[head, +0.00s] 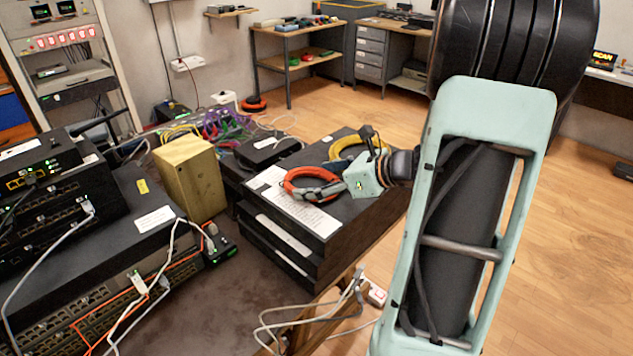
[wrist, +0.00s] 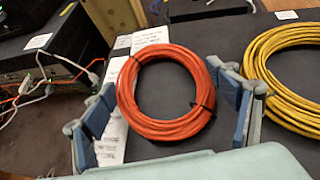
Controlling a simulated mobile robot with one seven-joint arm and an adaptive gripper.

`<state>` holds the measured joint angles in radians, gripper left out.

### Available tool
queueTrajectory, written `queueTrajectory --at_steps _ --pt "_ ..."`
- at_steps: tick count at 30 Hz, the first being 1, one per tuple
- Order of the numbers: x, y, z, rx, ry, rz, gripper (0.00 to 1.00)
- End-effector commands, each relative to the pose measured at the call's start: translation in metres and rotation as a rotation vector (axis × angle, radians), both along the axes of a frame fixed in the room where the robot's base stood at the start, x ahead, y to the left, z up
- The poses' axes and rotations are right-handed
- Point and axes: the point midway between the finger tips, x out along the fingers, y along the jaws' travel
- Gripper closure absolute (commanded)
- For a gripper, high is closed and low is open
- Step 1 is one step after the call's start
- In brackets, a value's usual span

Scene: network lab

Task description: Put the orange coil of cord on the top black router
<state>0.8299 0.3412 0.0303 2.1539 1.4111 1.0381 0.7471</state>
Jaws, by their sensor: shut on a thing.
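The orange coil of cord (head: 308,171) is over the papers on the top of a stack of black boxes; it also shows in the wrist view (wrist: 166,133). My gripper (head: 312,187) is shut on the coil, with a blue-padded finger at either side of it in the wrist view (wrist: 160,97). I cannot tell whether the coil touches the box top. At the left, a black router (head: 32,178) with green lights and yellow ports is uppermost on a stack of black devices. Its top is partly cut off by the frame.
A yellow coil (head: 345,148) lies beside the orange one on the black box stack (head: 290,243). A tan box (head: 190,175) stands between this stack and the left devices. Loose white and orange cables (head: 125,300) hang over the left devices. Open wooden floor is at right.

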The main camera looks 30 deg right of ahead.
Motion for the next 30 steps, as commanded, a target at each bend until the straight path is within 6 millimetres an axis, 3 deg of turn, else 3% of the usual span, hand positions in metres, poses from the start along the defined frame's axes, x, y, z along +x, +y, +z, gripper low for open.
queueTrajectory --at_steps 4,5,9,21,30 --pt "0.000 0.000 -0.004 0.001 -0.001 0.000 0.46" --pt "0.000 0.000 -0.003 0.000 0.000 0.000 0.17" --pt "0.000 0.000 -0.003 0.000 0.000 0.000 0.02" --pt "-0.001 -0.001 0.003 0.000 0.000 -0.001 0.02" --pt "-0.045 -0.029 0.031 -0.002 -0.001 -0.004 0.02"
